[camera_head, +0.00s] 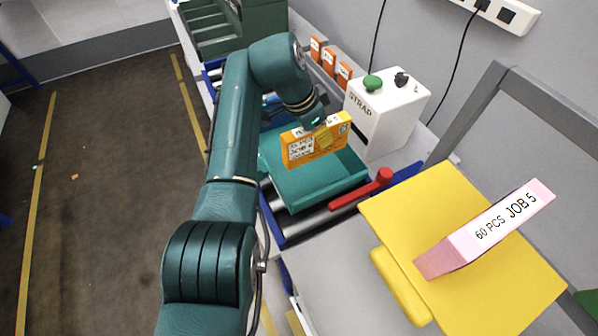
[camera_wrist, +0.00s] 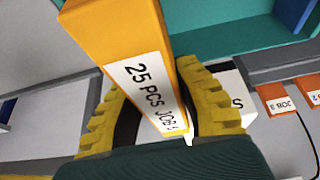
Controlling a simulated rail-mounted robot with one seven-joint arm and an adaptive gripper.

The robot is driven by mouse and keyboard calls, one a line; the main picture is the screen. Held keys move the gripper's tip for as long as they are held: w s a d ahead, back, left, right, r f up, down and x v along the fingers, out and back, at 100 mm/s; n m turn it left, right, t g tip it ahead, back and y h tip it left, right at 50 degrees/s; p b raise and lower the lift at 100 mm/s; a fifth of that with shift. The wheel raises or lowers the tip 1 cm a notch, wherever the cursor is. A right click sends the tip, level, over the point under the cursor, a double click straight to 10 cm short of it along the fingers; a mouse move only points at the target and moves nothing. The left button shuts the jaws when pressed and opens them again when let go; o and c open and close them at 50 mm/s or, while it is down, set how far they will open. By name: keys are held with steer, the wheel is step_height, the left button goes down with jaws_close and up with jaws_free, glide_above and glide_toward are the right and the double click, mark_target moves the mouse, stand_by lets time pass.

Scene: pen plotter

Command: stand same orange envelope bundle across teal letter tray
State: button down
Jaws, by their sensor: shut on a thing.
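The orange envelope bundle (camera_head: 337,142) has a white label and is held on edge, its long side running across the teal letter tray (camera_head: 318,191). In the wrist view the bundle (camera_wrist: 118,25) shows the label "25 PCS JOB 5" on its narrow side. My gripper (camera_wrist: 150,80) is shut on it, with a yellow ribbed finger on each side. In the head view my gripper (camera_head: 320,128) is partly hidden by the wrist and bundle. The tray's visible floor is bare. Whether the bundle's lower edge touches the tray floor I cannot tell.
A red handle (camera_head: 362,190) lies by the tray's near right. A pink bundle (camera_head: 487,229) rests on a yellow platform (camera_head: 410,205). Several orange job cards (camera_head: 330,61) stand behind.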

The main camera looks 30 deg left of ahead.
steer(key=shift+a+f, duration=0.2)
steer(key=shift+f, duration=0.05)
steer(key=shift+f+b, duration=0.3)
steer(key=shift+f, duration=0.05)
steer(key=b, duration=0.2)
glide_above(314, 175)
step_height(314, 175, down, 9)
steer(key=shift+r, duration=0.1)
steer(key=shift+w, duration=0.1)
steer(key=c, duration=0.9)
jaws_free()
